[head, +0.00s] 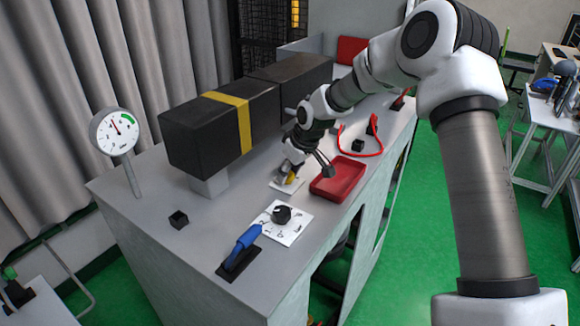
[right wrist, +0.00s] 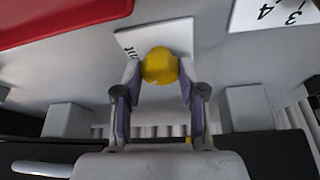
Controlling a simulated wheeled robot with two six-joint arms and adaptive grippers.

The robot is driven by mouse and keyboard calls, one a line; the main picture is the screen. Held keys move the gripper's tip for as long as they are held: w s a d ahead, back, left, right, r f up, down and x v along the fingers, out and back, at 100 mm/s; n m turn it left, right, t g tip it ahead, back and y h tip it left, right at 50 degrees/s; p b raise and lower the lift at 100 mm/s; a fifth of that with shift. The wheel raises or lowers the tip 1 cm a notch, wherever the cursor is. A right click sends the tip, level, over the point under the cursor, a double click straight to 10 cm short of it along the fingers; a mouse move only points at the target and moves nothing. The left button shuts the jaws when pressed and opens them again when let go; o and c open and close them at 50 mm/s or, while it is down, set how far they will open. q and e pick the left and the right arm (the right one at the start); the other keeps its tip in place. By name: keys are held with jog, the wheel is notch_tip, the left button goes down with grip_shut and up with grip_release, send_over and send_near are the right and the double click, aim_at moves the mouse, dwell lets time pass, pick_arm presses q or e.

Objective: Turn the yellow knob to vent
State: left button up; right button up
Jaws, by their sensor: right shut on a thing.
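The yellow knob (right wrist: 159,66) sits on a small white plate (right wrist: 172,36) with dark lettering, only partly visible. In the head view the knob (head: 291,178) shows beside my gripper, on its plate (head: 283,186). My right gripper (right wrist: 158,84) has its two fingers on either side of the knob and is shut on it. In the head view the right gripper (head: 292,170) reaches down to the knob from behind. Which way the knob points cannot be told. My left gripper is not in view.
A red tray (head: 338,180) lies right of the knob. A black knob (head: 282,214) on a numbered plate and a blue-handled lever (head: 242,245) are nearer. A dial gauge (head: 114,131) stands left. A long black box (head: 220,122) with a yellow band is behind.

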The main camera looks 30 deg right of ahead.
jog(key=shift+s+a+f+m+h+b, duration=0.15)
jog(key=shift+f+m+h+b, duration=0.2)
jog(key=shift+m, duration=0.55)
jog(key=m+h+b, duration=0.1)
jog(key=m+b, duration=0.2)
jog(key=shift+a+f+b, duration=0.1)
jog(key=shift+f+b, duration=0.1)
jog(key=shift+b, duration=0.1)
jog(key=shift+r+m+h+b, duration=0.25)
jog(key=shift+m+h+b, duration=0.3)
jog(key=shift+m+b, duration=0.7)
jog(key=o, duration=0.9)
jog(key=shift+o, duration=1.3)
jog(key=shift+w+r, duration=0.1)
jog(key=shift+w, duration=0.1)
